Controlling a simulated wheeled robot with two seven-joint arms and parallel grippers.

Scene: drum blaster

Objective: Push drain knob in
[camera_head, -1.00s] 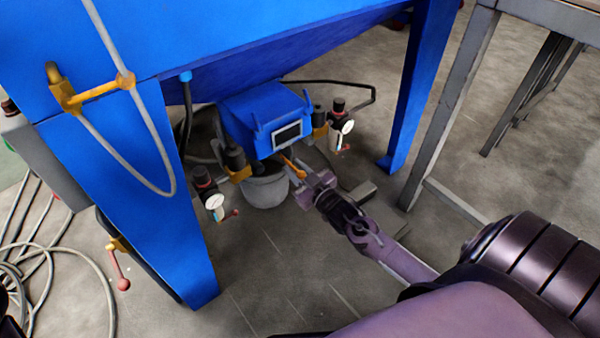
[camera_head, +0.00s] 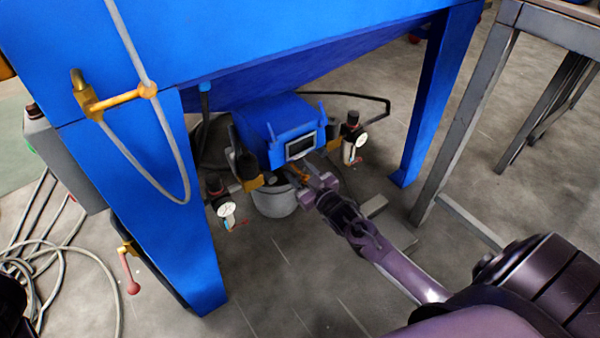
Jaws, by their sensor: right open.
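My right gripper (camera_head: 310,182) reaches in from the lower right, its open jaws just below and right of the blue box (camera_head: 288,138) under the hopper. A small orange part (camera_head: 300,173) shows at its fingertips, under the box's front edge. I cannot tell whether this is the drain knob, or whether the fingers touch it. The jaws partly hide that spot. A grey bucket (camera_head: 274,202) stands on the floor below and left of the fingertips. My left gripper is not in view.
Filter units with gauges flank the box at left (camera_head: 226,210) and right (camera_head: 351,143). Blue legs stand at left (camera_head: 180,235) and right (camera_head: 425,110). A grey frame (camera_head: 470,110) is at right. A hose (camera_head: 100,265) lies at lower left. The front floor is clear.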

